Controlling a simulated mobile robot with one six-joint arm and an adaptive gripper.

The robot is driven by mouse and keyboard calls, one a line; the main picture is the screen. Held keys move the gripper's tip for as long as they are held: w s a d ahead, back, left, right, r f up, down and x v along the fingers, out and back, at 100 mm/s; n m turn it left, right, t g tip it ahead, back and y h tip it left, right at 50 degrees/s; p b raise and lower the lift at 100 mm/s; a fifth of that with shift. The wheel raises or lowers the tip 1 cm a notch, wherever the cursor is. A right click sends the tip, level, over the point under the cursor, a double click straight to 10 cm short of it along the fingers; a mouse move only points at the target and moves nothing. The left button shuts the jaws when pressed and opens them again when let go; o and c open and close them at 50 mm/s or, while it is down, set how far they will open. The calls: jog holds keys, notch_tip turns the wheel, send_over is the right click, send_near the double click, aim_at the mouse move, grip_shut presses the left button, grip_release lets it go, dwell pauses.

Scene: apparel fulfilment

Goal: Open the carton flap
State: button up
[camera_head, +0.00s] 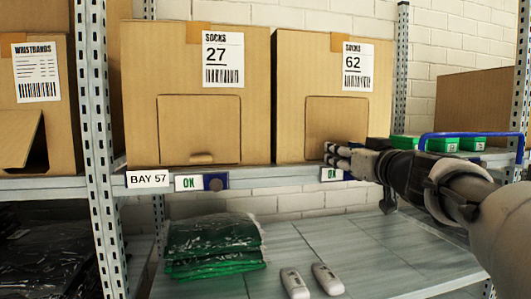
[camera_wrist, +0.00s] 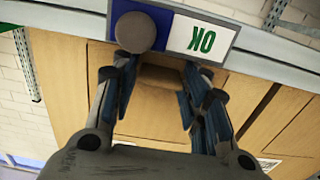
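The carton marked SOCKS 62 (camera_head: 289,90) stands on the upper shelf with its front flap (camera_head: 336,115) closed. My gripper (camera_head: 334,154) is at the lower part of that flap and hides its bottom edge. In the wrist view, which is turned upside down, my gripper (camera_wrist: 163,85) is open, its two fingers apart. A brown lip (camera_wrist: 162,76) of the flap shows between the fingers; I cannot tell whether they touch it. The carton marked SOCKS 27 (camera_head: 140,75) stands to the left with its flap (camera_head: 198,125) closed and a small lip at the bottom.
The shelf edge (camera_wrist: 270,47) runs close by the fingers, with an OK label (camera_wrist: 200,40) and a round grey button (camera_wrist: 135,32). Green boxes (camera_head: 441,144) and a blue rail (camera_head: 470,134) are at right. Bagged green garments (camera_head: 212,242) lie below. A metal upright (camera_head: 97,120) stands left.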

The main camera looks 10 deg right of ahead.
grip_shut()
jog(key=shift+s+d+r, duration=0.1)
jog(key=shift+s+r, duration=0.05)
dwell(0.4)
